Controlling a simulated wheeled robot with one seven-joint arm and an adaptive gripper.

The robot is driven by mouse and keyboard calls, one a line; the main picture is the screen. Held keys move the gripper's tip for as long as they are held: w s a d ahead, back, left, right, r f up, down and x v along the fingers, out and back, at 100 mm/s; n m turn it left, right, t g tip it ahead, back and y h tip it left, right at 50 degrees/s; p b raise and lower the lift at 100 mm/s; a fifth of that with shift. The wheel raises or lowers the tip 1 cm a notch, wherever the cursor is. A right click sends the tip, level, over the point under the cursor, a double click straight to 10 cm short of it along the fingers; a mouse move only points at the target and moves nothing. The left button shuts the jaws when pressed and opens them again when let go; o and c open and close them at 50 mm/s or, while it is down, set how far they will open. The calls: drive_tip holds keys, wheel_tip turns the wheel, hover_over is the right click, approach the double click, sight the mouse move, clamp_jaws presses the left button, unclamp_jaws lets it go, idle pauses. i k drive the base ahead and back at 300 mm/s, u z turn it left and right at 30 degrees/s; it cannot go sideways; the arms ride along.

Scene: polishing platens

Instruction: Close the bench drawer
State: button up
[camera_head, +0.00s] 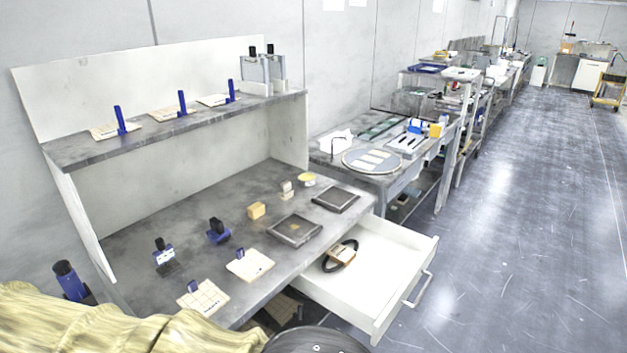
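The bench drawer (389,264) is white and stands pulled out from under the right end of the grey bench (176,220). Its front panel (408,290) faces right, with a pale bar handle (419,289) on it. Inside the drawer lie a black loop (329,266) and a tan block (343,255), touching or very close together. My gripper is not seen in this view, and nothing is seen touching the handle.
Two dark square plates (295,230) (336,199), a yellow block (256,210) and small blue-and-black tools (218,232) sit on the bench. Wrinkled tan material (90,325) fills the lower left. Another table (350,181) stands behind the drawer. The floor (510,240) to the right is clear.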

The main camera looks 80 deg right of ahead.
sight(391, 259)
drive_tip(key=i, duration=0.45)
drive_tip(key=z, duration=3.75)
